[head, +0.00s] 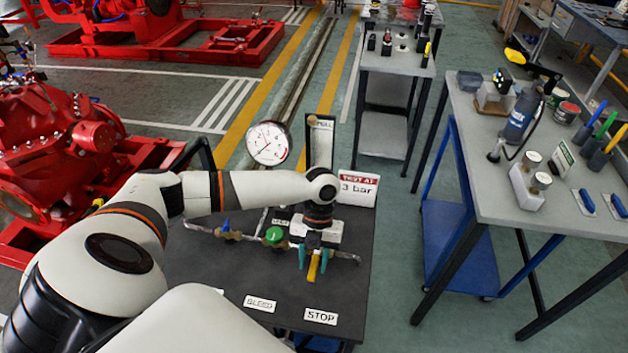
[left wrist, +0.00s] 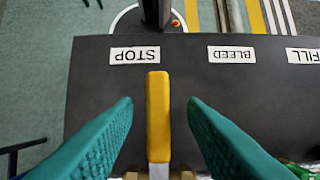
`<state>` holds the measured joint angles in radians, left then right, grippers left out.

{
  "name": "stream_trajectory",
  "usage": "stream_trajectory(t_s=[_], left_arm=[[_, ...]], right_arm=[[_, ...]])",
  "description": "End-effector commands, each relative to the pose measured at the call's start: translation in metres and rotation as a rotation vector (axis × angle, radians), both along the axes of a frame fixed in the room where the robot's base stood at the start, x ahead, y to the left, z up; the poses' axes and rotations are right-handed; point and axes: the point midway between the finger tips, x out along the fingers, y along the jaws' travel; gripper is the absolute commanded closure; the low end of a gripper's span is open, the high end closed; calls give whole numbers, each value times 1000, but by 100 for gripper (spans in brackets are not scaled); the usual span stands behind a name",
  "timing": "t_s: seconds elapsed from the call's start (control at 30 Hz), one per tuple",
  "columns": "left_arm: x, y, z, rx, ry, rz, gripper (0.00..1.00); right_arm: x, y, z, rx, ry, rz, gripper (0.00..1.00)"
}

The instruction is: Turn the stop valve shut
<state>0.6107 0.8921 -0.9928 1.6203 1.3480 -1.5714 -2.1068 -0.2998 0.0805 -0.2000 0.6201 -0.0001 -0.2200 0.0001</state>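The stop valve's yellow lever (head: 313,268) points toward the STOP label (head: 320,316) on the dark bench top. In the left wrist view the yellow lever (left wrist: 158,115) stands upright in the picture, in line with the STOP label (left wrist: 134,55). My left gripper (head: 318,262) is over the lever. Its teal fingers (left wrist: 160,105) are open, one on each side of the lever, with a visible gap on both sides. The valve body is mostly hidden under my gripper. My right gripper is not in view.
On the same pipe are a green knob (head: 273,235) and a blue-handled valve (head: 226,226). A pressure gauge (head: 268,143) and a "3 bar" sign (head: 358,188) stand behind. Red pump machinery (head: 60,150) is at left; a tool table (head: 480,180) is at right.

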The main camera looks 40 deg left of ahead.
Motion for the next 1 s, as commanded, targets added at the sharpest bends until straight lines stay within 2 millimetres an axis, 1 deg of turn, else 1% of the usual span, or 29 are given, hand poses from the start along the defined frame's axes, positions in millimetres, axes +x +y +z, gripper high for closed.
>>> stream_trajectory(t_s=[0.2, 0.33, 0.47, 0.6, 0.8, 0.9, 1.0], left_arm=[[0, 0, 0, 0, 0, 2, 62], [4, 1, 8, 0, -4, 3, 62], [13, 6, 28, 0, -5, 3, 62], [24, 11, 57, -1, -6, 2, 62], [35, 17, 92, 0, -5, 2, 62], [39, 19, 103, 0, -2, 2, 62], [41, 20, 109, -1, -2, 2, 62]], right_arm=[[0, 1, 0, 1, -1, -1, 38], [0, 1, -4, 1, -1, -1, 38], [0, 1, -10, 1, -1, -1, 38], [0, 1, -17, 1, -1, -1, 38], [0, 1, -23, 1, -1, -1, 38], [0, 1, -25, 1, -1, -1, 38], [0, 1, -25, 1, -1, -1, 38]])
